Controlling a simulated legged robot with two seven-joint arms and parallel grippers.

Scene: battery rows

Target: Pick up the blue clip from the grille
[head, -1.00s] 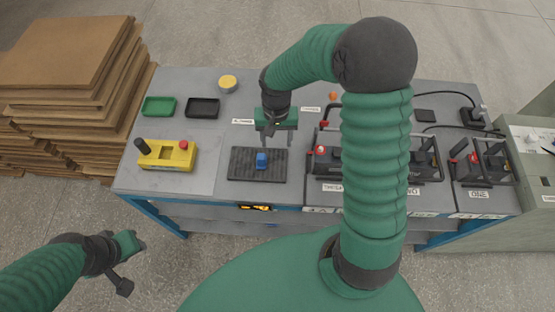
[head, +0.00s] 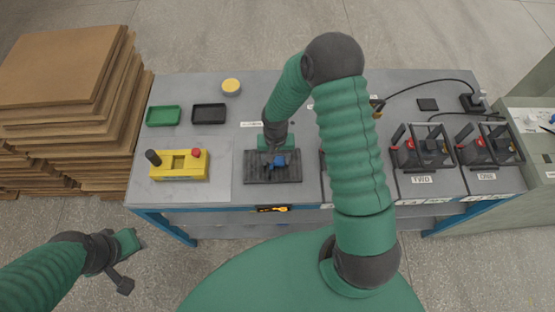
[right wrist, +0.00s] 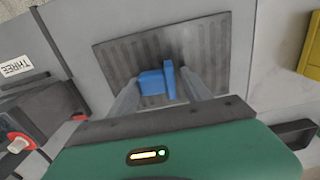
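The blue clip (head: 278,162) is on the dark ribbed grille (head: 291,177) at the front middle of the bench. My right gripper (head: 275,163) is down over it and partly hides it in the head view. In the right wrist view the clip (right wrist: 152,83) sits between the two fingers of my right gripper (right wrist: 158,80). The fingers are apart, one on each side, with narrow gaps, and the grille (right wrist: 215,50) lies below. My left gripper (head: 123,272) hangs over the floor, left of the bench, with its finger gap unclear.
A yellow box (head: 180,172) with a red button stands left of the grille. Behind are a green tray (head: 163,116), a black tray (head: 209,113) and a round yellow-topped tin (head: 231,87). Framed black batteries (head: 424,153) stand at the right. Cardboard (head: 60,65) is stacked at the far left.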

